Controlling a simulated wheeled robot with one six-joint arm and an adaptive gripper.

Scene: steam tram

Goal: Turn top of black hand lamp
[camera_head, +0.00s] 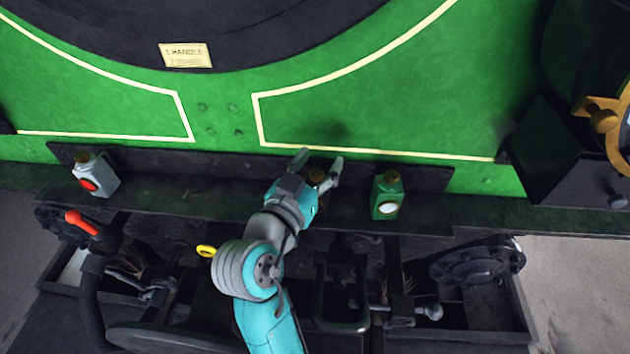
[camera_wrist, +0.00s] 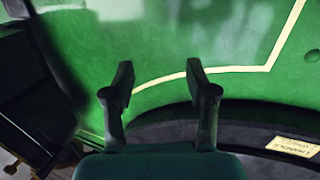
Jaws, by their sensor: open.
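The black hand lamp shows only as a small brass-coloured top (camera_head: 317,175) in the head view, on the dark shelf. Its body is mostly hidden behind my gripper or lost against the dark shelf. My gripper (camera_head: 318,163) is open, with one finger on each side of the brass top in this view. I cannot tell whether a finger touches it. The wrist view shows the two spread fingers (camera_wrist: 161,78) against the green panel, with nothing visible between them. The lamp does not show in the wrist view.
A grey lamp with a red lens (camera_head: 92,175) stands left on the shelf. A green lamp (camera_head: 387,195) stands close to the right of my gripper. The green panel (camera_head: 370,110) rises behind the shelf. A red-handled lever (camera_head: 82,222) stands front left.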

